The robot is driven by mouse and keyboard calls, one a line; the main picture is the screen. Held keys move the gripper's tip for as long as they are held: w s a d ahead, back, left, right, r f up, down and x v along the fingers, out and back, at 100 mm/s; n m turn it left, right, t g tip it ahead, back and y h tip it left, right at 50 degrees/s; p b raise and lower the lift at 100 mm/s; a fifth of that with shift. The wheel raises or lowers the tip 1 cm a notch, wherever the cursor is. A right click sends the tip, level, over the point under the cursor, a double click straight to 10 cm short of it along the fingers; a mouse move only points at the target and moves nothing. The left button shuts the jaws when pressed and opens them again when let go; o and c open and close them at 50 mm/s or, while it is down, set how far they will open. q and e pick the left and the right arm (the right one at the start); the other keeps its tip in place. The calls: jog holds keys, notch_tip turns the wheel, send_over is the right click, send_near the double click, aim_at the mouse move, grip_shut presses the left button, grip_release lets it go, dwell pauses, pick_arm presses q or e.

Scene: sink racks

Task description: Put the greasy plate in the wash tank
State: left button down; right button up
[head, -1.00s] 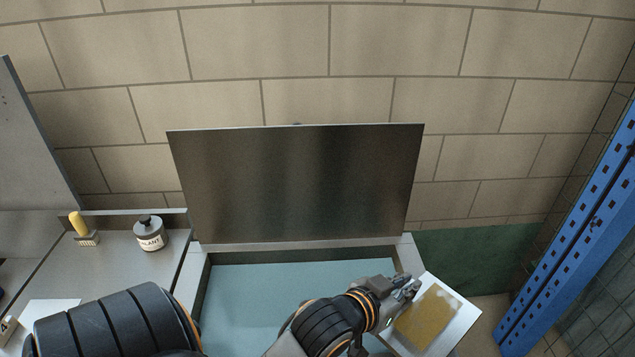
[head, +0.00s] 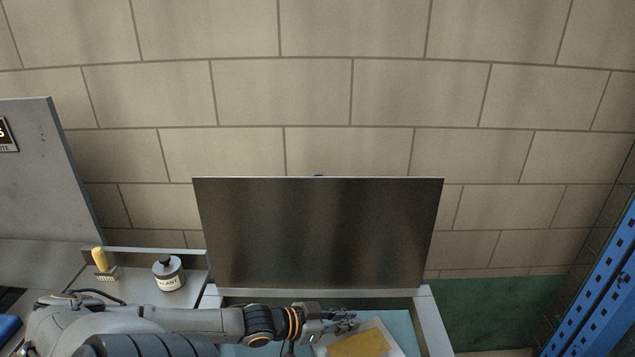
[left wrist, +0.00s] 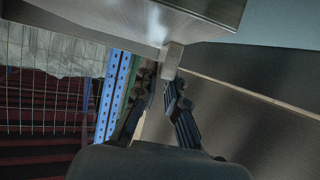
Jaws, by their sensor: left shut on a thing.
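The greasy plate (head: 360,343) is a pale flat plate with a yellow-brown patch, at the bottom of the head view. In the left wrist view the fingers (left wrist: 168,88) close on a small metal tab (left wrist: 171,60) at the edge of a shiny metal plate (left wrist: 185,12). The wash tank (head: 433,322) has a metal rim, pale blue inside and a raised dark lid (head: 318,235). The plate overlaps the tank opening in the head view; its height above the blue surface is unclear. My right gripper is out of view.
A scrub brush (head: 101,262) with a yellow handle and a labelled pot (head: 168,274) stand on the counter left of the tank. A blue perforated post (head: 600,275) stands at the right, and a tiled wall closes the back.

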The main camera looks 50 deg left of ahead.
pick_arm(q)
jog(key=shift+f+b, duration=0.5)
jog(key=shift+f, duration=0.35)
notch_tip(320, 180, down, 10)
jog(key=shift+w+d+b, duration=0.1)
jog(key=shift+b, duration=0.8)
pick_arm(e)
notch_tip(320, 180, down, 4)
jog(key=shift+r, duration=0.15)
pick_arm(q)
jog(key=shift+f, duration=0.1)
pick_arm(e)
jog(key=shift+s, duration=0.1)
